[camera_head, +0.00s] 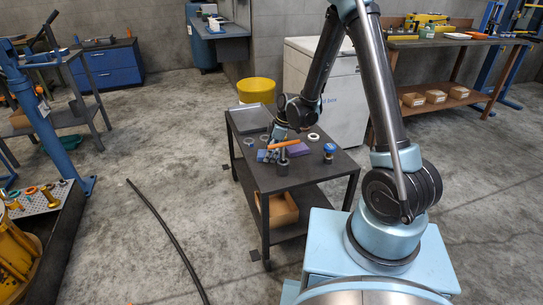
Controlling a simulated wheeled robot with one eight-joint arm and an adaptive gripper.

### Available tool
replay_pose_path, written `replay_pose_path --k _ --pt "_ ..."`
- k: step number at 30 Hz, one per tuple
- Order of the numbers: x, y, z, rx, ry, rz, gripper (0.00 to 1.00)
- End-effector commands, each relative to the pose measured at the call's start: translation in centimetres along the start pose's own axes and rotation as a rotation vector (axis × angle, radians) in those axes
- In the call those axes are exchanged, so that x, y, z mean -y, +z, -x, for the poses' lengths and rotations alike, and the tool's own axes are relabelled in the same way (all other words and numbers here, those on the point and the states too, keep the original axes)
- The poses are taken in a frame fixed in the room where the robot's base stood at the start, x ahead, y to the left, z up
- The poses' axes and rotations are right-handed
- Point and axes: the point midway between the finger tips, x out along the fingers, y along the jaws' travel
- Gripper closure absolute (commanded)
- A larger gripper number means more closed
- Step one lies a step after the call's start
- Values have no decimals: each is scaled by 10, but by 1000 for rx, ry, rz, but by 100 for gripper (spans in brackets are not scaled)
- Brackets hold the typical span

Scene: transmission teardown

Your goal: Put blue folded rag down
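My gripper (272,147) points down over the left middle of a dark two-level work table (300,176). A small blue item (265,156), which looks like the blue folded rag, is at its fingertips, low over or on the table top. At this size I cannot tell whether the fingers are closed on it or whether it touches the table. A purple flat item (298,149) lies just to the right, partly behind an orange bar-shaped item (284,144).
A grey tray (251,118) sits at the table's back left. A pale ring (313,137), a blue-topped part (329,150) and a dark upright cylinder (282,166) stand around my gripper. The table's front right is bare. A cardboard box (279,208) is on the lower shelf.

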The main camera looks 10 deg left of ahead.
Motion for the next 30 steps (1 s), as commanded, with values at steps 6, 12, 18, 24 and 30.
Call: replay_pose_path --k 6,12,18,24,30 --pt "0 0 28 0 0 -1 27" --pt "0 0 54 0 0 -1 27" --pt "0 0 80 0 1 -2 27" --pt "0 0 104 0 1 0 27" --pt "0 0 117 0 1 -1 27"
